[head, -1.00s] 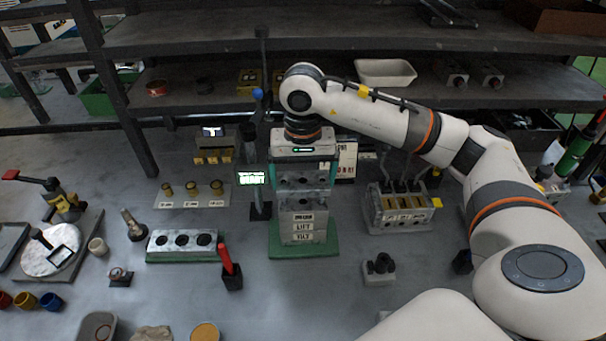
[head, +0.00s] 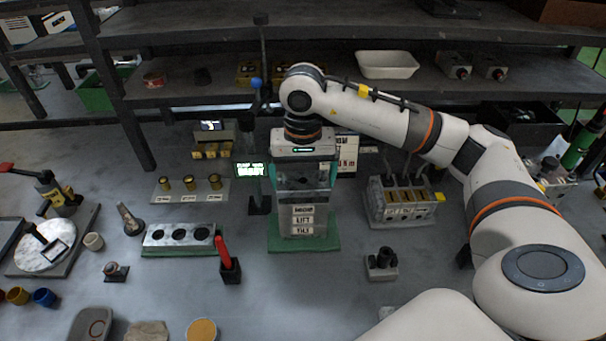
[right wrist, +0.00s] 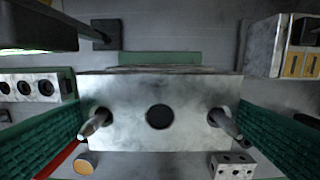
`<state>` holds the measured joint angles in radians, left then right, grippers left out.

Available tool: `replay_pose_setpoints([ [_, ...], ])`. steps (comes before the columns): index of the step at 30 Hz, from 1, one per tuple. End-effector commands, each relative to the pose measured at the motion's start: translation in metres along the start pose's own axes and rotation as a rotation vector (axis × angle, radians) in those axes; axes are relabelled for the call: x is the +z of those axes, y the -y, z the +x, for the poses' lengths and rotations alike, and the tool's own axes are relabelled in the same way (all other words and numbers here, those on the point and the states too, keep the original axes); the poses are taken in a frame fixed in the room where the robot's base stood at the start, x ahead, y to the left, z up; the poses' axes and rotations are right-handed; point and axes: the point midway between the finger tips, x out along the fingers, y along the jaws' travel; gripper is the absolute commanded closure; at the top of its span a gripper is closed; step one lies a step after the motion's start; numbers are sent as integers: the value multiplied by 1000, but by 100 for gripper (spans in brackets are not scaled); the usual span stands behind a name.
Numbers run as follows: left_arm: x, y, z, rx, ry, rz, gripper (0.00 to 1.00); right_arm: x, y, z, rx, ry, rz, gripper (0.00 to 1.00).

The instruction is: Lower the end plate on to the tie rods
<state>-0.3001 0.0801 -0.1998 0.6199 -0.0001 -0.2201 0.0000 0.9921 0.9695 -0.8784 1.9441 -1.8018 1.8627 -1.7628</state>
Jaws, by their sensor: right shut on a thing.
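The end plate (right wrist: 160,90) is a grey metal block with a dark centre hole and a hole near each side. In the right wrist view, a tie rod (right wrist: 95,122) sticks up through the left hole, and another tie rod (right wrist: 229,124) through the right one. My right gripper (head: 303,186) is shut on the end plate, with a green finger on each side. In the head view it is over the grey valve stack (head: 303,220) labelled DROP, LIFT, TILT. I cannot tell whether plate and stack touch. My left gripper is not in view.
The stack stands on a green base (head: 290,245). A display post (head: 251,170) with a blue-knobbed lever is close on its left. A grey block with yellow slots (head: 402,205) stands to the right, and a three-hole block (head: 180,236) to the left. Shelves (head: 350,90) are behind.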

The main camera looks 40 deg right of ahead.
Motion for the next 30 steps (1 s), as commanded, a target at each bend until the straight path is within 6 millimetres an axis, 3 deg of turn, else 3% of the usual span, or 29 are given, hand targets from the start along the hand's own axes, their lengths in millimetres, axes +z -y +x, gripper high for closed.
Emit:
replay_pose_setpoints([
  [25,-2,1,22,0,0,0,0,0,0,22,1,1,0,35],
  [26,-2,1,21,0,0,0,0,0,0,21,1,1,0,1],
  [30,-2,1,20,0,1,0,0,0,0,20,1,1,0,0],
])
